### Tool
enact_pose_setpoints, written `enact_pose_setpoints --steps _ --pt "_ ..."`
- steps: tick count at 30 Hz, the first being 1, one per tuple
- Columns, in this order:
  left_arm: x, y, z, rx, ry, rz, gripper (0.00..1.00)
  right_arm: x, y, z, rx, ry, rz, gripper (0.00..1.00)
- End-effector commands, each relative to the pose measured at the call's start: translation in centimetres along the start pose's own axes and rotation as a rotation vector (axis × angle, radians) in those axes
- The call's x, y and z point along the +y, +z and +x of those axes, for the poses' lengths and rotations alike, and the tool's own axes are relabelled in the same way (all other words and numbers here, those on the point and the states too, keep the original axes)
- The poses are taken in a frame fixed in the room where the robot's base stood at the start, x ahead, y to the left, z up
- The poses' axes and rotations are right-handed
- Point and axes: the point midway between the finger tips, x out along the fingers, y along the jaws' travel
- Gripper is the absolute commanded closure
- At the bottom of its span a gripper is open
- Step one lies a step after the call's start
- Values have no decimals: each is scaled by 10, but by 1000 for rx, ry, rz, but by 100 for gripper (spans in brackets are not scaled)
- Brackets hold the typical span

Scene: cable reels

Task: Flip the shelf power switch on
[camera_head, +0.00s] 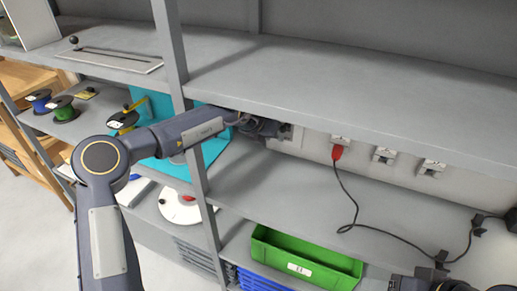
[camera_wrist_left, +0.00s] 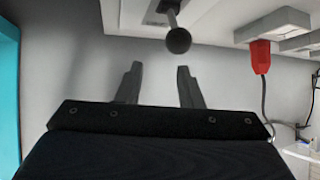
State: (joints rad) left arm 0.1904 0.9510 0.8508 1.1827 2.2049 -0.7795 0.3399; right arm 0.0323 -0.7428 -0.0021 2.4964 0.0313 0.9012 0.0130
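The power switch shows in the left wrist view as a short metal lever with a black ball knob (camera_wrist_left: 178,40), on a pale mount at the top of the picture. The lever's on or off position cannot be told. My left gripper (camera_wrist_left: 159,67) is open and empty, its two fingers apart. The knob is just beyond the fingertips, nearer the right finger, with no visible contact. In the head view my left gripper (camera_head: 272,129) reaches under the upper shelf and hides the switch. My right gripper (camera_head: 432,282) is only partly visible at the bottom right edge; its fingers are unclear.
A red plug (camera_head: 337,152) with a dark cable sits in a socket to the right, also in the left wrist view (camera_wrist_left: 261,57). More sockets (camera_head: 384,155) follow. The grey shelf (camera_head: 330,85) lies over the arm. A green bin (camera_head: 305,262) stands below.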

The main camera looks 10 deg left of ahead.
Motion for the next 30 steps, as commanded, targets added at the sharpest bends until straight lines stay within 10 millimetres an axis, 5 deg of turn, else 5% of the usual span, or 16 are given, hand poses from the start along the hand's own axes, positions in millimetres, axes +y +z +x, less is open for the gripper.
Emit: enact_pose_setpoints --steps 11,30 --pt "19 -46 -42 0 0 -1 66 7 8 16 0 0 0 42" --pt "19 -49 -46 1 -1 0 66 7 8 16 0 0 0 42"
